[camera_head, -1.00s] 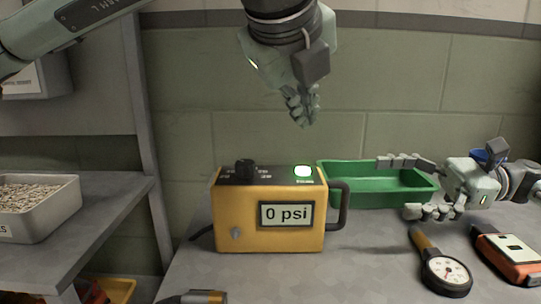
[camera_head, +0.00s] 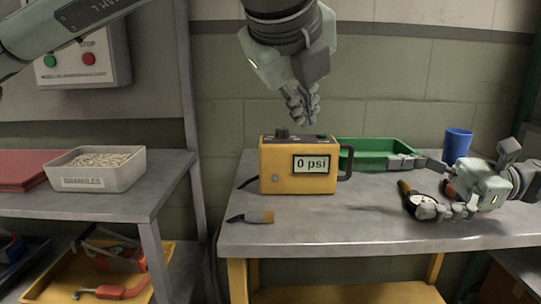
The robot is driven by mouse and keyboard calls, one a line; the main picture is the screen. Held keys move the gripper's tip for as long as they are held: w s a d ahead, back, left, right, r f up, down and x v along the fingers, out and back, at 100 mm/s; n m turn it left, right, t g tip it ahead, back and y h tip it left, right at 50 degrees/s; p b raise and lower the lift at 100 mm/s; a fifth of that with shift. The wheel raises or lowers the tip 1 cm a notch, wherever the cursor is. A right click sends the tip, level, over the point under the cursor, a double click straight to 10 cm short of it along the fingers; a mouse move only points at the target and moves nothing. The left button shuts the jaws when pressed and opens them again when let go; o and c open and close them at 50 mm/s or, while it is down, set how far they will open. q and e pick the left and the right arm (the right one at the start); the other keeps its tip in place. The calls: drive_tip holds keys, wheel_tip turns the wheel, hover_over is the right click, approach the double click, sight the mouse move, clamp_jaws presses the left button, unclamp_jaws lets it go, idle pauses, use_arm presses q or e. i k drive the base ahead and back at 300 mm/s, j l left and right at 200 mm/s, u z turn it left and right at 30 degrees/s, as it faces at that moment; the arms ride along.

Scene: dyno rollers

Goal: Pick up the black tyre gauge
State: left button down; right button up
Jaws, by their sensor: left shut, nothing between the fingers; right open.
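The black tyre gauge (camera_head: 418,200), with a round white dial and a yellow-brown stem, lies on the grey workbench (camera_head: 330,230) at the right. My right gripper (camera_head: 420,188) is open, coming in from the right. In the picture one finger lies beyond the gauge and the other overlaps the dial's near edge. I cannot tell whether they touch. My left gripper (camera_head: 303,115) is shut and empty, hanging above the yellow inflator box (camera_head: 285,170), far from the gauge.
A green tray (camera_head: 375,148) and a blue cup (camera_head: 457,143) stand at the back. A red device (camera_head: 449,192) is mostly hidden behind my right gripper. A small dark-tipped tool (camera_head: 258,217) lies at the front left. The bench's front middle is clear.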

sight(414, 198)
drive_tip(key=k+j, duration=0.2)
drive_tip(key=k, duration=0.2)
drive_tip(key=k+j, duration=0.2)
drive_tip(key=k, duration=0.2)
